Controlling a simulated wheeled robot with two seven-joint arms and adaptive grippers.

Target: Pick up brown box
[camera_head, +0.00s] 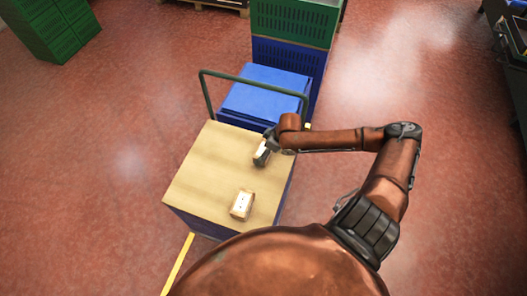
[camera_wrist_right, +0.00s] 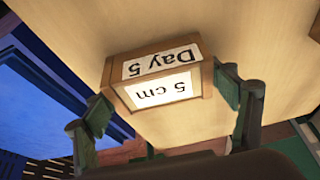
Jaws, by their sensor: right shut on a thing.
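A small brown box (camera_wrist_right: 163,79) with white labels reading "Day 5" and "5 cm" sits between the two fingers of my right gripper (camera_wrist_right: 166,100) in the wrist view. The fingers are shut on its sides. In the head view my right gripper (camera_head: 265,151) is over the far right part of a wooden cart top (camera_head: 205,165), and the held box is mostly hidden by it. A second brown box (camera_head: 242,204) with a white label lies on the near part of the cart top. My left gripper is not in view.
A blue crate or lid (camera_head: 265,90) stands behind the cart's dark handle rail (camera_head: 245,80). Stacked green (camera_head: 293,22) and blue crates rise beyond it. More green crates (camera_head: 52,28) stand at the far left. The cart top's left part is clear.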

